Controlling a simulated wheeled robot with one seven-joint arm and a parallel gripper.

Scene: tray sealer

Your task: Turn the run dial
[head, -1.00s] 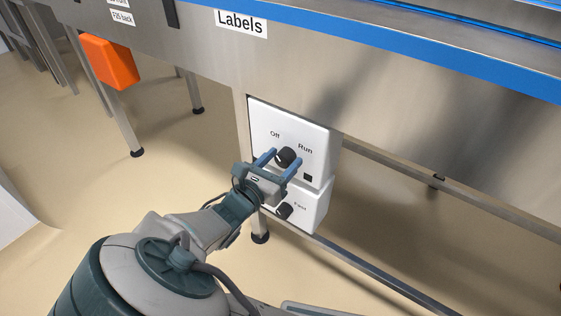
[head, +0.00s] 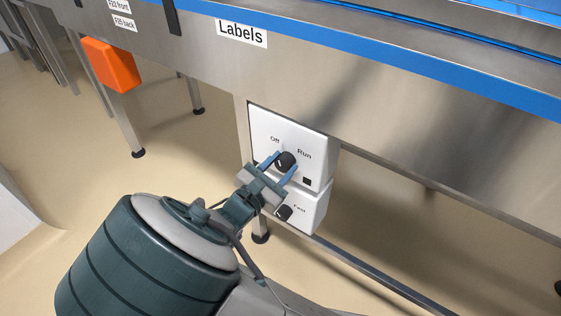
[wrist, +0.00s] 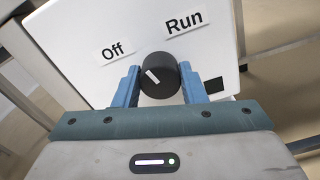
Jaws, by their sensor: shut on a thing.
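The run dial (head: 286,160) is a round black knob on the upper white box (head: 312,142), under the printed words Off and Run. In the wrist view the dial (wrist: 160,75) shows a white mark on its left part, slanting toward the Off label (wrist: 116,49). The Run label (wrist: 184,22) is above and to the right. My gripper (head: 281,165) is shut on the dial, with one blue finger on each side of it. In the wrist view my gripper's fingers (wrist: 160,85) flank the knob.
A lower white box (head: 305,207) with a second black knob (head: 285,212) marked Fast sits just below my gripper. The steel machine frame with a Labels sign (head: 242,34) overhangs above. An orange box (head: 109,64) hangs at the left. Bare floor lies left.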

